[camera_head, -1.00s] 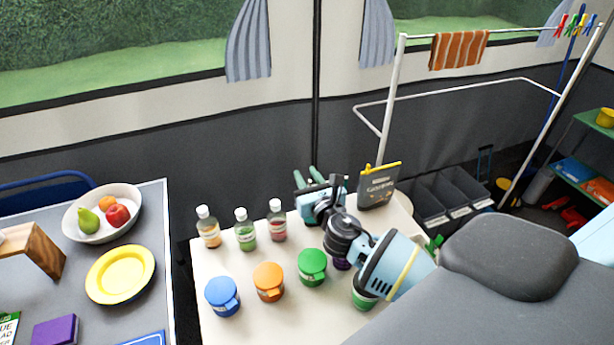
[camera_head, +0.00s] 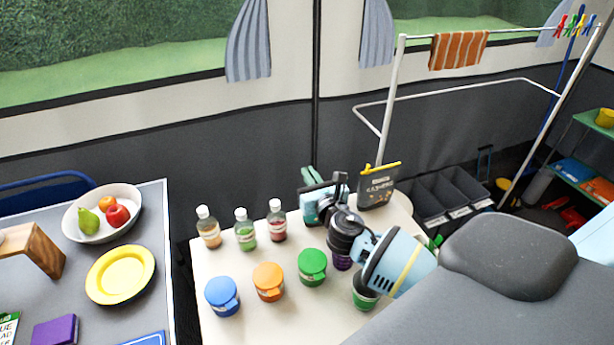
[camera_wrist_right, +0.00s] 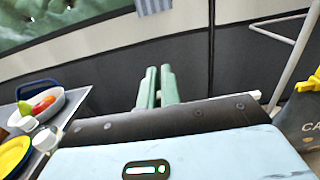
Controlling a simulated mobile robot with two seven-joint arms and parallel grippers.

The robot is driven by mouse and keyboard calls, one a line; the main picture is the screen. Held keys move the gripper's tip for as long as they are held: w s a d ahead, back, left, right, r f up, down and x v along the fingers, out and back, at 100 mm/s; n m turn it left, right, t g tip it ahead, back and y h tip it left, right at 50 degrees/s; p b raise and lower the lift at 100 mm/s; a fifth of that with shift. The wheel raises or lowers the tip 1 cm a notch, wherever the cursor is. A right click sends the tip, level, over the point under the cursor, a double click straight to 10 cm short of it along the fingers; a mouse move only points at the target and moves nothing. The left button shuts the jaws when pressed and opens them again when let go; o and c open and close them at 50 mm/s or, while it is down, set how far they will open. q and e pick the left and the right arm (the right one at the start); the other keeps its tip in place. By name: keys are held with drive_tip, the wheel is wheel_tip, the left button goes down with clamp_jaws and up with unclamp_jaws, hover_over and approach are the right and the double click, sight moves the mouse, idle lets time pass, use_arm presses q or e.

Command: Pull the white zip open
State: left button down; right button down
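I cannot make out a white zip in either view. A dark vertical strip (camera_head: 316,90) runs down the tent wall between the two windows; it also shows in the right wrist view (camera_wrist_right: 211,50). My right gripper (camera_head: 309,175) is over the far edge of the cream table, in front of the dark lower wall. In the right wrist view its two green fingers (camera_wrist_right: 158,72) stand side by side, almost together, with nothing visible between them. The strip is to the right of the fingers there. My left gripper is out of view.
The cream table (camera_head: 240,325) holds bottles (camera_head: 276,220) and lidded jars (camera_head: 268,281) below my right arm. A dark grey pouch (camera_head: 377,187) with a yellow top stands close right of the gripper. A white rail frame (camera_head: 386,110) is at right, a fruit bowl (camera_head: 70,222) at left.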

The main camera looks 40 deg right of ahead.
drive_tip(key=s+d, duration=0.2)
drive_tip(key=d, duration=0.5)
drive_tip(key=shift+d, duration=0.4)
drive_tip(key=c, duration=1.6)
unclamp_jaws()
drive_tip(key=shift+v, duration=3.85)
drive_tip(key=shift+s+f, duration=0.1)
